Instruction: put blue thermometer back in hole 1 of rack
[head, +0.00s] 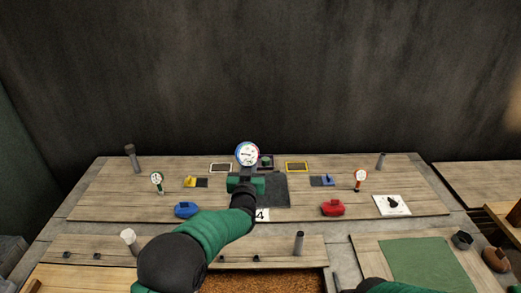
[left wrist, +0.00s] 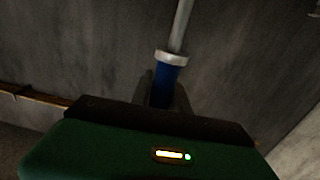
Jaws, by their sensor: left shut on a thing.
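The blue thermometer (head: 247,154) has a round white dial with a blue rim, upright and facing me in the head view. My left gripper (head: 246,181) is shut on it just below the dial, over the middle of the bench. In the left wrist view its blue sleeve (left wrist: 165,82), with a pale collar and a grey stem, sits between the fingers of my left gripper (left wrist: 163,95). My arm and gripper hide part of the bench below the dial. I cannot make out a numbered hole 1 or tell which part is the rack. My right gripper is out of view.
A green-marked dial (head: 157,178) stands left and a red-marked dial (head: 361,175) right. A blue object (head: 187,210) and a red object (head: 333,208) lie nearer me. A dark mat (head: 274,192) is beside my gripper. Grey posts (head: 299,243) stand up as obstacles.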

